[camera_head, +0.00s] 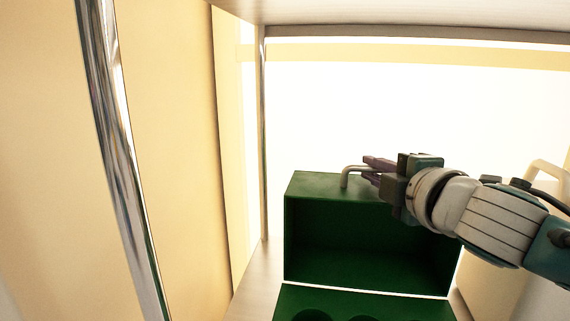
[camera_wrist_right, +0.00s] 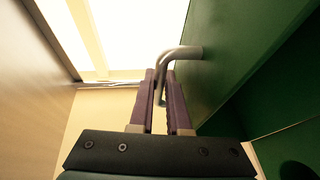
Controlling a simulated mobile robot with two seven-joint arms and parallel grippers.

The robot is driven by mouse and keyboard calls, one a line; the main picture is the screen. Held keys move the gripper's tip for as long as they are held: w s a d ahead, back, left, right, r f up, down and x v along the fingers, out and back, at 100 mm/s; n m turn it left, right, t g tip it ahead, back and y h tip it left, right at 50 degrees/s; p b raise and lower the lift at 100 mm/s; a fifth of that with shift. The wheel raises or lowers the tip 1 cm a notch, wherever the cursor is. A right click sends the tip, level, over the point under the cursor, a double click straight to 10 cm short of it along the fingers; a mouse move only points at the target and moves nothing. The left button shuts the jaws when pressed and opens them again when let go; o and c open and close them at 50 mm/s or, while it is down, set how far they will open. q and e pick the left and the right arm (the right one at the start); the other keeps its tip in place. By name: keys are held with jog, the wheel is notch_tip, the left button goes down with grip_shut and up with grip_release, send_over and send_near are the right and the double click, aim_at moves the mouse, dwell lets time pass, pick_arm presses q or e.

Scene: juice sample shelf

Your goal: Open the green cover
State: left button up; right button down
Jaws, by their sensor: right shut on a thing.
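The green cover (camera_head: 318,187) is a hollow box shape in the lower middle of the head view, with its dark open side facing me. A bent metal handle (camera_head: 347,173) sticks up from its top face. My right gripper (camera_head: 368,168) reaches in from the right and is shut on this handle. In the right wrist view, the handle (camera_wrist_right: 183,53) runs from the green cover (camera_wrist_right: 225,45) in between the purple fingers of the gripper (camera_wrist_right: 164,80). Below the cover is a green base (camera_head: 288,298) with round holes, cut off by the picture edge. My left gripper is not in view.
A shiny metal post (camera_head: 115,150) stands at the left, and a thinner post (camera_head: 263,140) stands behind it. A shelf board (camera_head: 400,12) spans the top. A pale object with a handle (camera_head: 490,285) stands at the right, partly behind my arm.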

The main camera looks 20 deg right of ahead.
jog(key=c, duration=1.2)
grip_release()
jog(key=shift+o, duration=0.2)
jog(key=s+a+r+p, duration=0.1)
jog(key=s, duration=0.8)
jog(key=shift+s+a+r, duration=0.15)
jog(key=shift+s+a, duration=0.1)
jog(key=shift+s, duration=0.05)
